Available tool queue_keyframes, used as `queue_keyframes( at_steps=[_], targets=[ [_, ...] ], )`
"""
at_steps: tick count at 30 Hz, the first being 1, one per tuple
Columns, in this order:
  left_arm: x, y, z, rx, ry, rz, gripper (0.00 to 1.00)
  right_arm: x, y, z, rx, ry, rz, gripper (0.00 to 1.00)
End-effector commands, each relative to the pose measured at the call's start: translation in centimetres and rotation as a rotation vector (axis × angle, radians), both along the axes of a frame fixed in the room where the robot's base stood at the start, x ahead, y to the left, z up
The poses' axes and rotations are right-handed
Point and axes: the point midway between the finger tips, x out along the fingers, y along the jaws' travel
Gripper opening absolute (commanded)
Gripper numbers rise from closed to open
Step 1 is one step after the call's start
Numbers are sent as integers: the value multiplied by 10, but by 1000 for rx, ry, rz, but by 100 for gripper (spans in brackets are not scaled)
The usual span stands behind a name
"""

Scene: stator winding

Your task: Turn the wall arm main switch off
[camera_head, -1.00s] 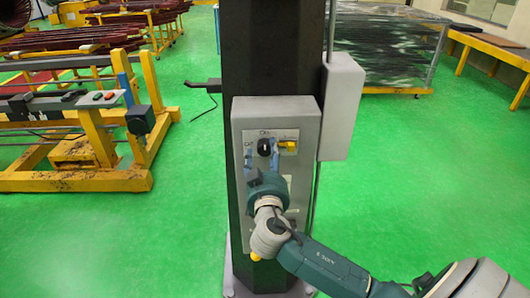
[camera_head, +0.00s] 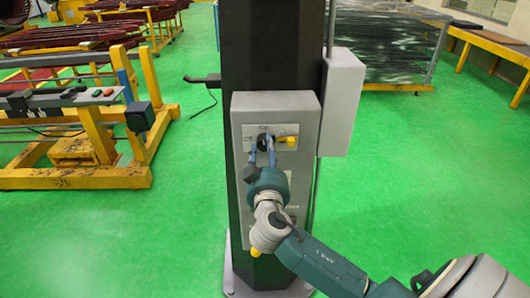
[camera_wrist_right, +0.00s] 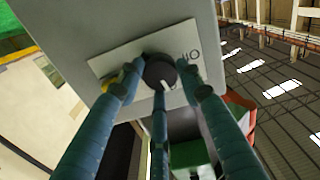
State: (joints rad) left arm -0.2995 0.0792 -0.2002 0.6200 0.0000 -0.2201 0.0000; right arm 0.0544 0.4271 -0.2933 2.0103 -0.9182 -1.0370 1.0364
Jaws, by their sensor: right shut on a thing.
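The main switch is a black round knob (camera_head: 264,141) on a pale label plate near the top of a grey box (camera_head: 309,128) on the dark column. My right gripper (camera_head: 262,150) reaches up from below and is shut on the knob. In the wrist view its blue-green fingers (camera_wrist_right: 158,80) stand on both sides of the knob, with another below it. They hide part of the label. My left gripper is not in view.
A yellow part (camera_head: 287,140) sits just right of the knob. A second grey box (camera_head: 342,103) stands out on the column's right. A dark bracket (camera_head: 203,80) juts out at the left. Yellow frames (camera_head: 95,140) stand farther left. The green floor is open at both sides.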

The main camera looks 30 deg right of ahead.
Motion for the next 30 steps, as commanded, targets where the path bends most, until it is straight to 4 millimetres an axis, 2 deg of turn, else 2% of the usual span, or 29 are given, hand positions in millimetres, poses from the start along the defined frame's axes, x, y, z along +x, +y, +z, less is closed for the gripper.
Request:
queue_keyframes(
  at_steps=[1, 11, 30],
  targets=[
    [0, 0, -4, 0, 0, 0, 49, 0, 1, -5, -24, 23, 0, 10],
    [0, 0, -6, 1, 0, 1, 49, -1, 0, -3, -284, 184, 0, 10],
    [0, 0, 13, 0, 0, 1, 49, -1, 0, -3, -805, 506, 2, 10]
  ],
)
